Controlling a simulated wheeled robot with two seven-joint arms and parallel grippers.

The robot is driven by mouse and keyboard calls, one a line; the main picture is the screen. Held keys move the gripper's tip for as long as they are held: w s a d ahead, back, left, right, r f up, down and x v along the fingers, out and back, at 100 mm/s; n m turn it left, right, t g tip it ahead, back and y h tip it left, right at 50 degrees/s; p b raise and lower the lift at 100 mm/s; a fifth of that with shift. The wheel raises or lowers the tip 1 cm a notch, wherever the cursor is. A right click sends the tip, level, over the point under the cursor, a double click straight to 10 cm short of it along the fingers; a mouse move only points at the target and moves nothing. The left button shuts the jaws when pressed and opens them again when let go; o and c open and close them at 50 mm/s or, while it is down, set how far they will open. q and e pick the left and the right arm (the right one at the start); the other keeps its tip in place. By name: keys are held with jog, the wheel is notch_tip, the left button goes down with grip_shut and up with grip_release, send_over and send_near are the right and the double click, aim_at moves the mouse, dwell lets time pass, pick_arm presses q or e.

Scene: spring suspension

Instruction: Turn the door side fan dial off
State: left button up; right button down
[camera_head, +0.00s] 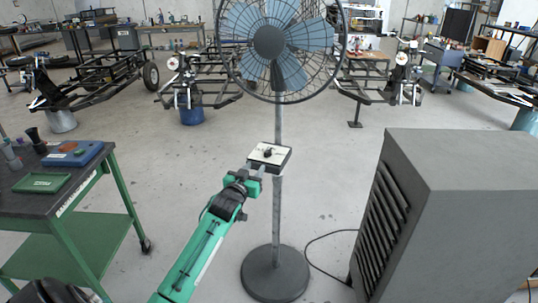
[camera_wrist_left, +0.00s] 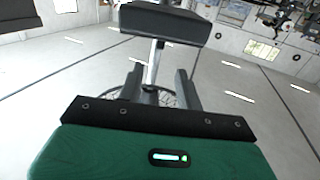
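The fan dial (camera_head: 267,153) is a small dark knob on the pale top face of a dark control box (camera_head: 283,164), fixed to the pole of a standing fan (camera_head: 269,43). Its exact setting is too small to read. My left gripper (camera_head: 259,170) is at the near side of the box, just below the dial. In the left wrist view, its two dark fingers (camera_wrist_left: 158,84) stand apart with nothing gripped between them, and the control box (camera_wrist_left: 162,22) shows beyond them. The dial cannot be made out in that view. My right gripper is not in view.
A large grey cabinet (camera_head: 463,160) with side vents stands right of the fan. The fan's round base (camera_head: 274,272) and a black cable (camera_head: 318,243) are on the floor. A green workbench (camera_head: 62,204) with trays is at left. Open floor lies behind the fan.

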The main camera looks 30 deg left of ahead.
aim_at(266, 153)
pick_arm(q)
jog(key=w, duration=0.3)
jog(key=w+a, duration=0.1)
jog(key=w, duration=0.3)
jog(key=w+a, duration=0.1)
jog(key=w, duration=0.2)
jog(key=shift+w, duration=0.15)
jog(key=shift+c, duration=0.2)
grip_shut()
